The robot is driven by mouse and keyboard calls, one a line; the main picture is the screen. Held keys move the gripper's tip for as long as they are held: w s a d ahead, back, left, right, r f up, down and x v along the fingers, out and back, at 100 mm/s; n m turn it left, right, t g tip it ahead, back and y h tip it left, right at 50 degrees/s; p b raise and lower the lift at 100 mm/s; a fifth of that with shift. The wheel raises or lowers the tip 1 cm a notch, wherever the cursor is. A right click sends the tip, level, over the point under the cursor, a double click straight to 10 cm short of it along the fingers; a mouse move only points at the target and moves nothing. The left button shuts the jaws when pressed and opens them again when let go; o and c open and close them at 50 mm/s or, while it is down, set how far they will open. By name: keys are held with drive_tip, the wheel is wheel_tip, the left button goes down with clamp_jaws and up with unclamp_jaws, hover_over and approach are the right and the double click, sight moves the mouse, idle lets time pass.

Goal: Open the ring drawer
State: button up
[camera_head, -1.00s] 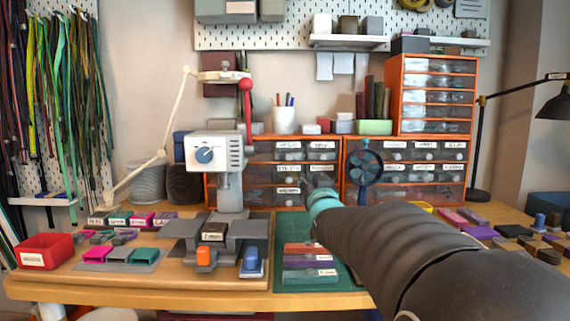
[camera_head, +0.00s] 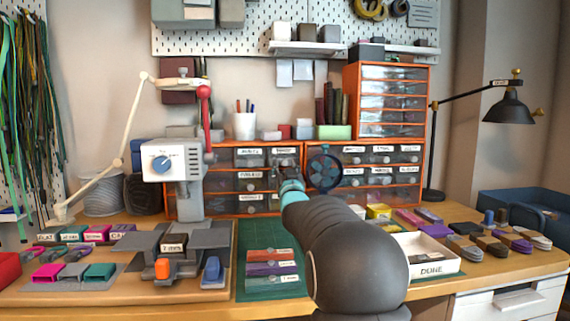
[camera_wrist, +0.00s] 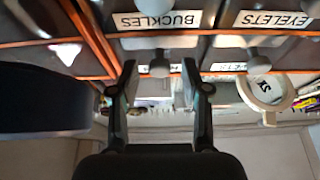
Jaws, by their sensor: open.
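The ring drawer cannot be singled out, since the small drawer labels are mostly unreadable in the head view. My gripper (camera_head: 287,165) is at the front of the orange cabinet (camera_head: 339,213), by the upper drawers left of the blue fan (camera_head: 324,170). In the wrist view my gripper (camera_wrist: 160,88) is open, with a finger on each side of a pale drawer knob (camera_wrist: 160,65). The label by this knob is partly hidden. Nearby labels, upside down, read BUCKLES (camera_wrist: 158,20) and EYELETS (camera_wrist: 272,20). Whether the fingers touch the knob cannot be told.
The fan stands close to the right of my gripper. A grey-white machine with a blue dial (camera_head: 163,164) stands to the left. A green mat (camera_head: 262,233) and a white DONE tray (camera_head: 432,268) lie on the bench. A pale round thing (camera_wrist: 268,92) shows in the wrist view.

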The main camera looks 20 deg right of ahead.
drive_tip(key=shift+w+d+r, duration=0.1)
drive_tip(key=shift+w+r, duration=0.05)
drive_tip(key=shift+w, duration=0.2)
drive_tip(key=shift+c, duration=0.3)
clamp_jaws()
